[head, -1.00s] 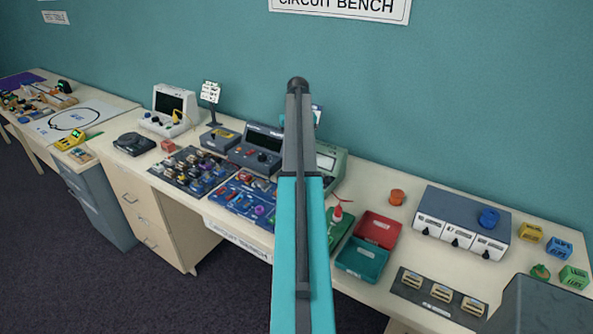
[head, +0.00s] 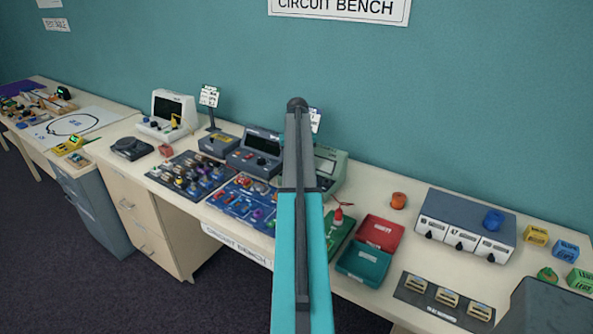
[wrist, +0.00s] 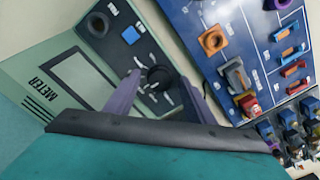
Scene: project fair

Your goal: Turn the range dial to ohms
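The green meter (wrist: 55,70) lies under my gripper in the wrist view, with its METER label and a blank pale screen (wrist: 84,80). Its black round range dial (wrist: 160,76) has small pale marks around it; I cannot read them or tell which way the dial points. My gripper (wrist: 160,80) is open, with one grey finger on each side of the dial. I cannot tell whether the fingers touch it. In the head view the meter (head: 329,166) shows partly behind my arm, which hides the dial and the gripper.
A blue button (wrist: 130,35) and a dark round part (wrist: 97,24) sit on the meter's panel. A blue component board (wrist: 235,50) lies close on the right in the wrist view. Red (head: 381,231) and teal (head: 364,263) trays stand right of my arm in the head view.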

